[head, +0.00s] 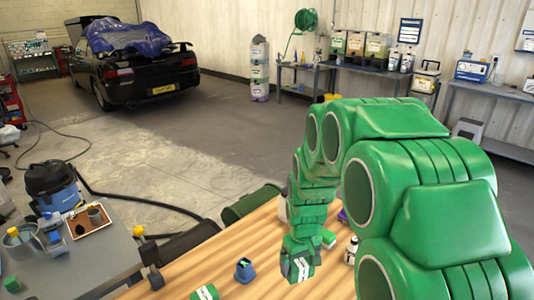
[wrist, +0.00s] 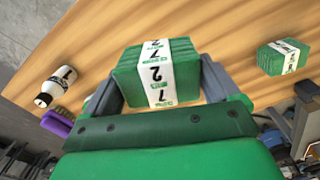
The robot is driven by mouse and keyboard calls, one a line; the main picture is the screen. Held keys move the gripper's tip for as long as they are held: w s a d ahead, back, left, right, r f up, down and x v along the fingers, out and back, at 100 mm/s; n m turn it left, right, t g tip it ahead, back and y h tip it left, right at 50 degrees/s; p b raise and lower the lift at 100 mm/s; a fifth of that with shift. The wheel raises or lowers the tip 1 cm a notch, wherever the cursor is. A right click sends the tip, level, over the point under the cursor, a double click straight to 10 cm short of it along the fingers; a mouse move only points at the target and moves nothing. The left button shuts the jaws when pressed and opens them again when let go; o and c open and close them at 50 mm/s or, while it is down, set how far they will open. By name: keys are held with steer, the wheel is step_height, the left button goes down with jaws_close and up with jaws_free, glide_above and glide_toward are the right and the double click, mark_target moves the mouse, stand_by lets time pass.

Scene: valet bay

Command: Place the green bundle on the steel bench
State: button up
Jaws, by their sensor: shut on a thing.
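My gripper (head: 300,250) is over the wooden tabletop (head: 200,262), pointing down. In the wrist view my gripper (wrist: 160,88) is shut on a green bundle (wrist: 185,70) with a white band printed with black figures. The bundle also shows in the head view (head: 299,266) at the end of my green arm. I cannot tell whether it touches the wood. A second banded green bundle (wrist: 283,57) lies apart on the wood; it is partly cut off in the head view (head: 205,293). A grey bench (head: 110,255), apparently the steel one, stands to the left.
A white bottle (wrist: 55,86) and a purple thing (wrist: 56,123) are near my gripper. A hose (head: 140,202) runs behind.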

steer(key=w+d+m, duration=0.4)
steer(key=w+d, duration=0.1)
steer(key=w, duration=0.7)
steer(key=shift+w+d+f+m, duration=0.15)
steer(key=shift+d+f+m, duration=0.15)
steer(key=shift+d+f, duration=0.15)
steer(key=shift+a, duration=0.1)
steer(key=s+a+n, duration=0.3)
steer(key=s+a, duration=0.3)
steer(key=s, duration=0.3)
steer(key=s+a+r+n, duration=0.1)
steer(key=s+a+n, duration=0.2)
steer(key=s+a, duration=0.5)
steer(key=s+a+n, duration=0.3)
steer(key=s+a, duration=0.1)
steer(key=s, duration=0.7)
steer(key=shift+w+a+f, duration=1)
steer(key=shift+w+f, duration=0.7)
steer(key=shift+w, duration=0.3)
steer(key=shift+w+a+f, duration=1)
steer(key=shift+w+f, duration=0.7)
steer(key=shift+w, duration=0.35)
steer(key=shift+w+a+f, duration=1)
steer(key=shift+w+f, duration=0.7)
steer(key=shift+w, duration=0.3)
steer(key=shift+f, duration=1.35)
steer(key=shift+f, duration=0.15)
